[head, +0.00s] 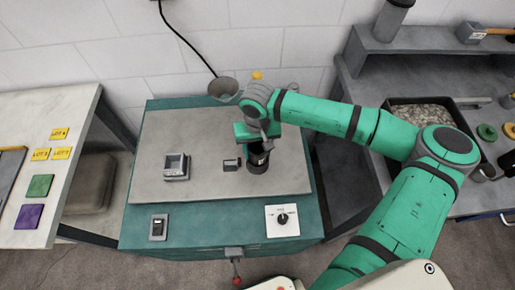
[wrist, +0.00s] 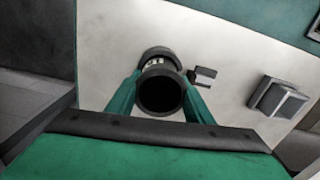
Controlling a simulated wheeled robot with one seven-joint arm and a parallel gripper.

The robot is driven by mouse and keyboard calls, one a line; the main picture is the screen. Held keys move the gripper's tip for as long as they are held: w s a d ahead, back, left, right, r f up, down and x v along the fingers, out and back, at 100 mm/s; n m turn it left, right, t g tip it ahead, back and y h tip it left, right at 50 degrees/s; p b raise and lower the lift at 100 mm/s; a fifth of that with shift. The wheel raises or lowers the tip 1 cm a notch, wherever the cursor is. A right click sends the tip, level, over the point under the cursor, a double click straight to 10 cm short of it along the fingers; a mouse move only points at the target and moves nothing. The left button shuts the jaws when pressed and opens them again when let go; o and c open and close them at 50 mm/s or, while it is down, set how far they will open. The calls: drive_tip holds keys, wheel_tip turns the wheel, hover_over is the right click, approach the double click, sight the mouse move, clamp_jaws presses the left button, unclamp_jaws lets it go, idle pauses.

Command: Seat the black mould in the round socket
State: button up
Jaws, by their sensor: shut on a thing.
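The black mould (wrist: 160,92) is an open-topped dark cylinder between the two green fingers of my gripper (wrist: 161,82) in the wrist view. My gripper is shut on it. In the head view my gripper (head: 256,140) is over the right part of the grey worktop, with the mould (head: 258,156) below it. A dark round ring (wrist: 157,53), seemingly the round socket, shows just beyond the mould in the wrist view. The mould and fingers hide most of it. I cannot tell whether the mould is inside it or just above it.
A small dark block (head: 232,165) stands just left of the mould. A grey square fixture (head: 176,167) is farther left on the worktop (head: 150,135). A grey funnel-like cup (head: 223,88) is behind. A dial panel (head: 282,220) is in front. The worktop's left part is mostly clear.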

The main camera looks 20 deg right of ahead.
drive_tip(key=shift+f, duration=0.85)
drive_tip(key=o, duration=1.2)
wheel_tip(320, 180, up, 11)
drive_tip(key=shift+f, duration=0.1)
